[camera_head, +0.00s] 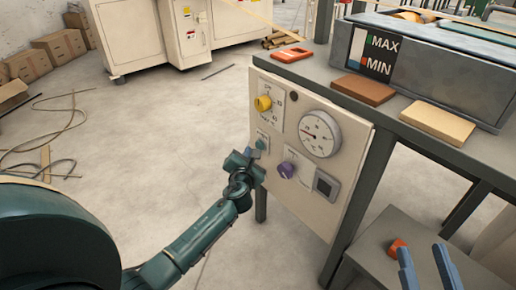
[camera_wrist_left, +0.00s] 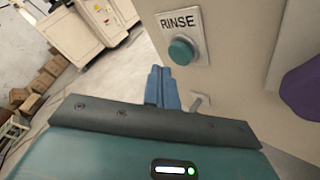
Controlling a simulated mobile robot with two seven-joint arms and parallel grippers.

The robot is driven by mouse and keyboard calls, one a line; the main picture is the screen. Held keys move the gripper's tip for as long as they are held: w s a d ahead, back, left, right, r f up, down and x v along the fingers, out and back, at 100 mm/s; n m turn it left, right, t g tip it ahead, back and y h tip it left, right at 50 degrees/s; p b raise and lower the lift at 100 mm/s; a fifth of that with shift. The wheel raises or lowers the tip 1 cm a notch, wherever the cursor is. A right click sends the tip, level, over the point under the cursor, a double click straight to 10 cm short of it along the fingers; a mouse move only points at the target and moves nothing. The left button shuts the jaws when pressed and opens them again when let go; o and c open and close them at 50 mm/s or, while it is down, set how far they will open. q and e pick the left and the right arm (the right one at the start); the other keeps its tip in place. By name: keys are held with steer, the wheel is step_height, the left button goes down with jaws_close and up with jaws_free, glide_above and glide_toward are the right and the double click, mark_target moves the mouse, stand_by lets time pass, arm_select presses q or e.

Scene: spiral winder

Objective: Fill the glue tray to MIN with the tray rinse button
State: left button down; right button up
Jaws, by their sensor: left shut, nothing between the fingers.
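The rinse button (camera_wrist_left: 182,51) is a round teal button under a RINSE label in the left wrist view. It also shows on the cream control panel (camera_head: 300,215) in the head view (camera_head: 261,144). My left gripper (camera_head: 257,154) is shut and empty, close to the panel. In the wrist view its blue fingertips (camera_wrist_left: 160,70) are just left of and below the button; I cannot tell whether they touch it. The glue tray (camera_head: 450,75) is a grey trough with a black MAX/MIN level plate (camera_head: 373,53); its level is too small to read surely. My right gripper (camera_head: 422,248) is open and empty.
The panel also carries a yellow knob (camera_head: 263,103), a dial gauge (camera_head: 320,134) and a purple knob (camera_head: 286,170). Brown (camera_head: 363,89) and tan (camera_head: 437,122) blocks lie before the tray.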

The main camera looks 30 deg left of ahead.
mark_target(259, 146)
arm_select(q)
steer(key=shift+w+d, duration=0.1)
steer(key=shift+w, duration=0.2)
stand_by(0.9)
stand_by(0.9)
steer(key=shift+w+d, duration=0.15)
steer(key=shift+w, duration=0.25)
steer(key=shift+w+d, duration=0.2)
steer(key=shift+w, duration=0.2)
stand_by(1.7)
